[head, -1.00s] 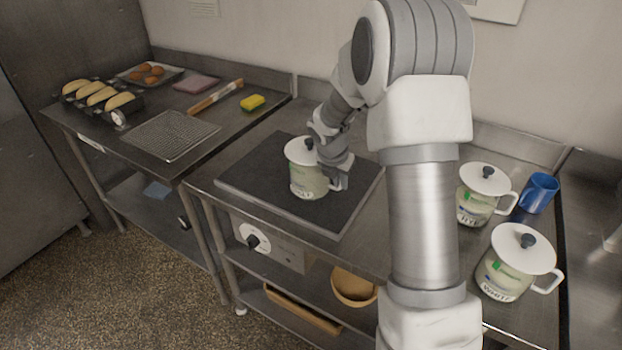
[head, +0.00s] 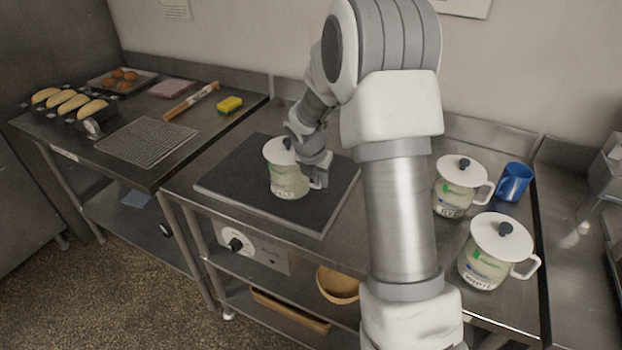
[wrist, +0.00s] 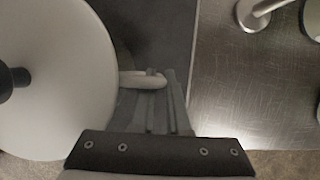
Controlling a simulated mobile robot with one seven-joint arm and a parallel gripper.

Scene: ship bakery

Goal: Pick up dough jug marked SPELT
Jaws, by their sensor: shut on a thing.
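The jug on the dark plate (head: 225,186) has a white lid with a dark knob and a pale green body; I take it for the SPELT jug (head: 288,181), though its label is only partly legible. It stands upright. My gripper (head: 318,176) is at its right side, shut on its handle. In the wrist view the jug's white lid (wrist: 60,75) fills the left, and the handle (wrist: 140,79) runs between the fingers of my gripper (wrist: 160,95). I cannot tell whether the jug touches the plate.
The RYE jug (head: 459,190) and the WHITE jug (head: 494,258) stand at the right of the counter, with a blue mug (head: 514,182) behind. A wire rack (head: 147,142), a yellow sponge (head: 230,104) and loaves (head: 75,102) are on the left table.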

